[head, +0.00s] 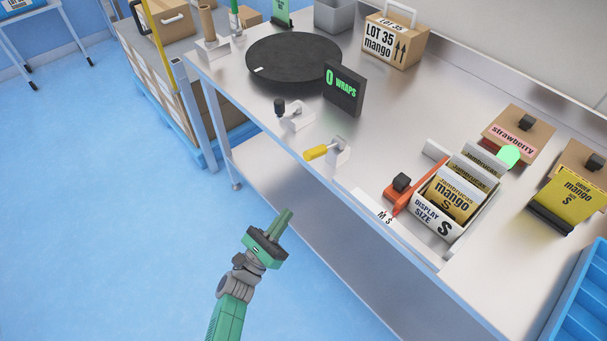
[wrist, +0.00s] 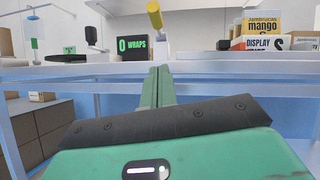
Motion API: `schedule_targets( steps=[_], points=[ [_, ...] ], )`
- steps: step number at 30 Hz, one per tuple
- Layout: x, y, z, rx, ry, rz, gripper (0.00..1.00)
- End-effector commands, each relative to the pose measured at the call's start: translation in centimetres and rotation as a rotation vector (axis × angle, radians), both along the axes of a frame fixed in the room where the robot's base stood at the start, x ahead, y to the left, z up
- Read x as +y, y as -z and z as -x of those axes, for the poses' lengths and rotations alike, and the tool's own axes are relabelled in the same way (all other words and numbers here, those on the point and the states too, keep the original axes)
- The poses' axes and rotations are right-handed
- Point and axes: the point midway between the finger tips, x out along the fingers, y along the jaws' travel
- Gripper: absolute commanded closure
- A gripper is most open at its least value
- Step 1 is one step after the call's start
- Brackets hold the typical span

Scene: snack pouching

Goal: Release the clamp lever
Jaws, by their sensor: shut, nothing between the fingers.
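A lever with a yellow handle (head: 317,152) sits on a grey bracket at the front edge of the steel table; the handle points left, out over the edge. The yellow handle (wrist: 155,14) also shows above my fingers in the wrist view. A second lever with a black knob (head: 279,104) stands further left, and an orange clamp with a black block (head: 402,182) stands beside the display box. I cannot tell which is the clamp lever. My gripper (head: 287,212) is shut and empty, in front of the table and below the yellow handle, apart from it.
A white display box (head: 433,219) holds mango pouches. A black turntable (head: 278,79) and a "0 WRAPS" display (head: 343,90) stand further back. The table's front edge and lower shelf (head: 262,163) face my arm. The floor at left is clear.

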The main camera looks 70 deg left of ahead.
Motion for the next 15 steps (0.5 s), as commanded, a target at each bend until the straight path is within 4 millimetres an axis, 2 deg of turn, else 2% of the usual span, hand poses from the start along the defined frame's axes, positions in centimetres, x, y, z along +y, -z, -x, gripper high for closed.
schedule_targets(
  steps=[8,11,15],
  points=[
    [0.0,-0.2,-0.2,-0.002,0.002,0.001,1.0],
    [0.4,-0.7,-0.9,-0.003,0.003,-0.001,1.0],
    [1.5,-2.1,-3.1,-0.002,0.004,-0.003,1.0]
  ],
)
